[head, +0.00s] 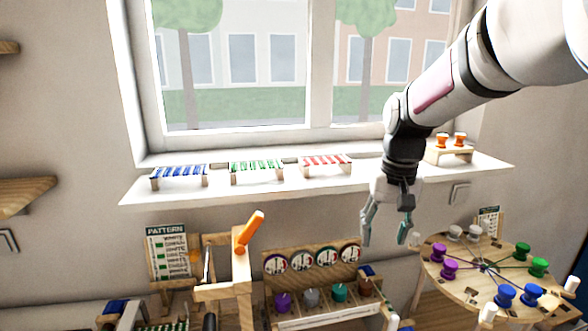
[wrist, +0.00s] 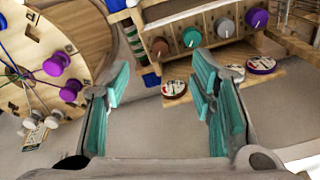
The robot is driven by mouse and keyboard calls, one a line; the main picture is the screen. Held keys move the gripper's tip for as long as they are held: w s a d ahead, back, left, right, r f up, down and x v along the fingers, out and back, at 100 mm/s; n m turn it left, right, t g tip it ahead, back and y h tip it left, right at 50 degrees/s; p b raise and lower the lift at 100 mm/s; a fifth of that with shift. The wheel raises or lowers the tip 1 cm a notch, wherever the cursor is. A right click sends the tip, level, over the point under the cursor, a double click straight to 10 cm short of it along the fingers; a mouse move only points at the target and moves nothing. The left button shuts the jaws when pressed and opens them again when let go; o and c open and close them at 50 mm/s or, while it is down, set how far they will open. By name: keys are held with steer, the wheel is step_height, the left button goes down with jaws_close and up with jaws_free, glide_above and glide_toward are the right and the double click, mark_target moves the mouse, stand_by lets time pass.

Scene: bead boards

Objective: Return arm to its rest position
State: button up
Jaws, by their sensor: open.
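My gripper (head: 388,238) hangs from my arm on the right side of the head view, in front of the wall below the window sill. Its teal-padded fingers are apart, with nothing between them. In the wrist view my gripper (wrist: 160,105) also shows open and empty, with bare grey wall and the dial rack beyond the fingers. The arm reaches in from the upper right and is bent down at the wrist.
A round wooden board (head: 440,272) with coloured spools stands right of my gripper. A wooden rack (head: 318,314) with dials and knobs is below left. An orange-handled wooden device (head: 240,270) stands further left. The window sill (head: 225,190) holds several small bead racks.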

steer(key=s+r+t, duration=0.2)
steer(key=s+r, duration=0.1)
steer(key=s, duration=0.9)
steer(key=s+r+n+t, duration=0.1)
steer(key=s+r+t, duration=0.1)
steer(key=s, duration=1)
steer(key=shift+s+r, duration=0.4)
steer(key=shift+r, duration=0.15)
